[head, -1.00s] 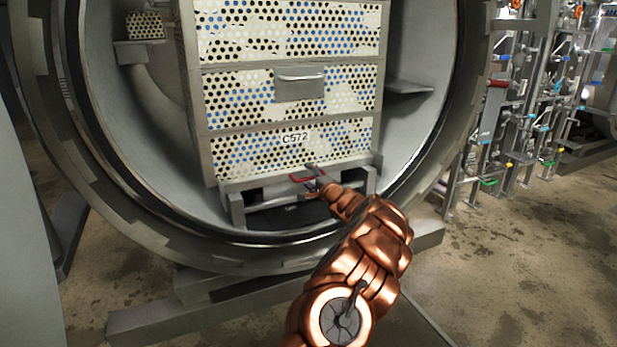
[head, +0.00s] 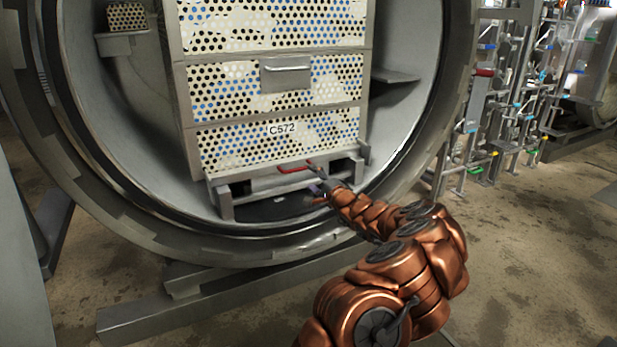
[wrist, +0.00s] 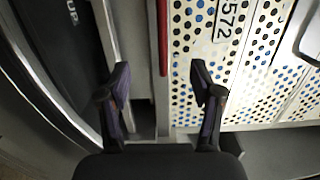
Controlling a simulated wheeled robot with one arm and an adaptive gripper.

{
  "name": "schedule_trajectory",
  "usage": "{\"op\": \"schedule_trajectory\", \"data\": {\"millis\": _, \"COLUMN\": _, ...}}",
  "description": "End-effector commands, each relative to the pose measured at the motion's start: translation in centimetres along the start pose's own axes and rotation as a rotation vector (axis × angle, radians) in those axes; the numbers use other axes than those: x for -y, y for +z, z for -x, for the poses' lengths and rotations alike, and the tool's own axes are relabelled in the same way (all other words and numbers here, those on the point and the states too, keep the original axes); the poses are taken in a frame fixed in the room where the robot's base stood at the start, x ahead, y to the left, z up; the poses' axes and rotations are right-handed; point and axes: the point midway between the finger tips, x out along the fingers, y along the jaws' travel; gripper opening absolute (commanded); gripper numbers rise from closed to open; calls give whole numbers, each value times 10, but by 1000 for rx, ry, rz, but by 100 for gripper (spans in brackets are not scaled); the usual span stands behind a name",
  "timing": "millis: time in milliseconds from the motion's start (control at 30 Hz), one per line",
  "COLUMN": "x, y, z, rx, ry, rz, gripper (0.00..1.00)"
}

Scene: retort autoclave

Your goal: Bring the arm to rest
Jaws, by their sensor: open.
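My gripper (head: 318,188) is at the lower front of the perforated crate stack (head: 270,75), at the end of my copper-coloured arm. In the wrist view my gripper (wrist: 160,90) is open, its two dark fingers apart with nothing held between them. A red handle (head: 295,167) is at the stack's lower edge, just above the gripper in the head view. In the wrist view the red handle (wrist: 162,38) lies beyond the fingertips, between their lines. I see a gap between handle and fingers.
The stack, labelled C572 (head: 282,128), stands inside the round autoclave opening with its thick metal rim (head: 120,215). A grey shelf (head: 395,76) is inside at right. Pipes and valves (head: 510,100) stand at the right. The floor (head: 540,220) at right is clear.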

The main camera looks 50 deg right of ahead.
Motion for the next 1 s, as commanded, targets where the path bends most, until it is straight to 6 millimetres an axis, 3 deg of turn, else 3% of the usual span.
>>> {"op": "schedule_trajectory", "data": {"millis": 300, "x": 0, "y": 1, "z": 15, "rx": 1, "ry": 0, "rz": -1, "gripper": 65}}
{"op": "schedule_trajectory", "data": {"millis": 567, "x": 1, "y": 1, "z": 16, "rx": 2, "ry": 0, "rz": 0, "gripper": 65}}
{"op": "schedule_trajectory", "data": {"millis": 667, "x": 10, "y": 10, "z": 13, "rx": 20, "ry": -6, "rz": 5, "gripper": 65}}
{"op": "schedule_trajectory", "data": {"millis": 767, "x": 36, "y": 34, "z": 6, "rx": 73, "ry": -20, "rz": 18, "gripper": 65}}
{"op": "schedule_trajectory", "data": {"millis": 867, "x": 75, "y": 73, "z": -2, "rx": 158, "ry": -42, "rz": 39, "gripper": 65}}
{"op": "schedule_trajectory", "data": {"millis": 1000, "x": 132, "y": 141, "z": -7, "rx": 305, "ry": -70, "rz": 75, "gripper": 65}}
